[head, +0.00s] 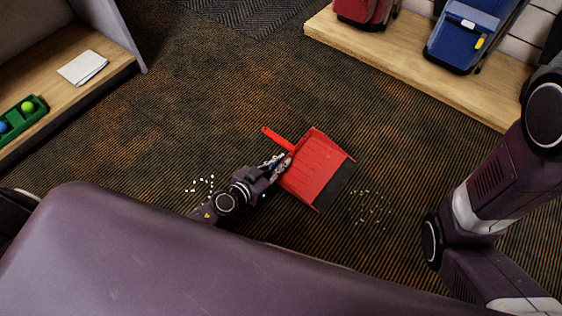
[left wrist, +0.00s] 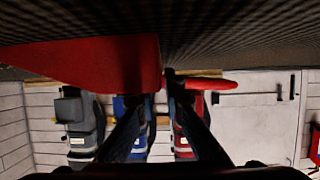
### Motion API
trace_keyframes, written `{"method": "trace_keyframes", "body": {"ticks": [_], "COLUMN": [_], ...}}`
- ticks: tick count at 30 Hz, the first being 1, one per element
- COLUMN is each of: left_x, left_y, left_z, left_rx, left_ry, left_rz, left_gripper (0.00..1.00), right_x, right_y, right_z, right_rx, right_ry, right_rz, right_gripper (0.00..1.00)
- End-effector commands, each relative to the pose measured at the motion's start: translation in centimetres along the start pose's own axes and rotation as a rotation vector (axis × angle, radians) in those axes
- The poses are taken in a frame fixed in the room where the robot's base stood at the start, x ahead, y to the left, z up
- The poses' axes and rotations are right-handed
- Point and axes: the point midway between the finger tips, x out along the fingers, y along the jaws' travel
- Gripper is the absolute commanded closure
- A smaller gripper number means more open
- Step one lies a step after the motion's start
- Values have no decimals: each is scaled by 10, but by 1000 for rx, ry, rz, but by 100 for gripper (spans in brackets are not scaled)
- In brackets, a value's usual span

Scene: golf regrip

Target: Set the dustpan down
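The red dustpan (head: 318,168) is low over the carpet in the middle of the head view, its dark front edge towards the lower right. Its red handle (head: 276,137) points to the upper left. My left gripper (head: 284,162) is at the rear of the pan, by the handle's base. In the left wrist view the dustpan (left wrist: 85,62) and handle (left wrist: 210,84) lie on either side of one finger; the other finger's tip is hidden by the pan. The fingers look closed on it. I cannot tell whether the pan touches the floor. My right gripper is out of view.
White bits (head: 372,206) lie on the carpet right of the pan, and more (head: 199,184) lie left of my gripper. A wooden shelf at left holds a white cloth (head: 83,67) and a green tray (head: 37,105) with balls. A blue bag (head: 462,45) stands on a wooden platform (head: 420,68).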

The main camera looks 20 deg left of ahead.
Motion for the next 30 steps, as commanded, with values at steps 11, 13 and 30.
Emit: {"method": "trace_keyframes", "body": {"ticks": [11, 13, 30], "left_x": [0, -2, -102], "left_y": [0, 0, 0], "left_z": [-1, -4, -1], "left_rx": [1, 2, -1], "left_ry": [0, 0, -2], "left_rz": [0, 0, 0], "left_gripper": [78, 78, 78], "right_x": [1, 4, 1], "right_y": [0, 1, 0], "right_z": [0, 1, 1], "right_rx": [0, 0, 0], "right_ry": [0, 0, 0], "right_rz": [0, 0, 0], "right_gripper": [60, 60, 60]}}
